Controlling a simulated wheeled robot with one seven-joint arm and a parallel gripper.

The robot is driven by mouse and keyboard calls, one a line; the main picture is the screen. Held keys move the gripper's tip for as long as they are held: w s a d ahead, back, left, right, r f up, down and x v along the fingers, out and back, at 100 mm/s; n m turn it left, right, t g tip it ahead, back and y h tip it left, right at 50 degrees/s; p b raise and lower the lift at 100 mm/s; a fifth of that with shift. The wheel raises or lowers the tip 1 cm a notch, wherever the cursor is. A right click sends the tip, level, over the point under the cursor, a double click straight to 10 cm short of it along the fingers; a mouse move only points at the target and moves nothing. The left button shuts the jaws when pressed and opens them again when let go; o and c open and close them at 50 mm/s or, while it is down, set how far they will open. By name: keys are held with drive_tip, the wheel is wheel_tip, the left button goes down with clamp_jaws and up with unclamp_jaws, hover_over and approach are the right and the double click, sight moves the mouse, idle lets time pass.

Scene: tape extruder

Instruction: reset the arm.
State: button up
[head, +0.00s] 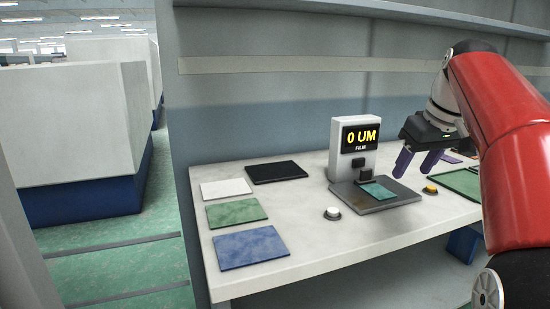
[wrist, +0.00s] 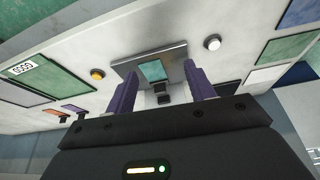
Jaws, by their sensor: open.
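My gripper (head: 418,162) has two purple fingers spread apart with nothing between them. In the head view it hangs above the table, to the right of the film gauge (head: 353,150). In the wrist view the open fingers (wrist: 158,95) frame the gauge's metal plate (wrist: 177,57). My red arm reaches in from the right of the head view and hides part of the table's right side. A small teal piece (head: 378,191) lies on the gauge's plate, apart from my fingers.
White (head: 226,188), black (head: 276,172), green (head: 236,212) and blue (head: 250,247) sheets lie on the table's left. A white button (head: 332,213) and a yellow button (head: 430,189) flank the plate. A green mat (head: 462,182) lies at right. A shelf (head: 380,12) runs above.

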drive_tip(key=s+a+f+m, duration=0.2)
drive_tip(key=s+a+f, duration=0.55)
drive_tip(key=s, duration=0.25)
drive_tip(key=s+a+f, duration=0.2)
drive_tip(key=s+f, duration=0.4)
drive_tip(key=f, duration=0.1)
drive_tip(key=s+a+f+m+t+h, duration=0.1)
drive_tip(key=s+a+f, duration=0.1)
drive_tip(key=s+f, duration=0.5)
drive_tip(key=shift+a+f, duration=0.3)
drive_tip(key=shift+f, duration=0.35)
drive_tip(key=shift+s, duration=0.1)
drive_tip(key=shift+c, duration=0.3)
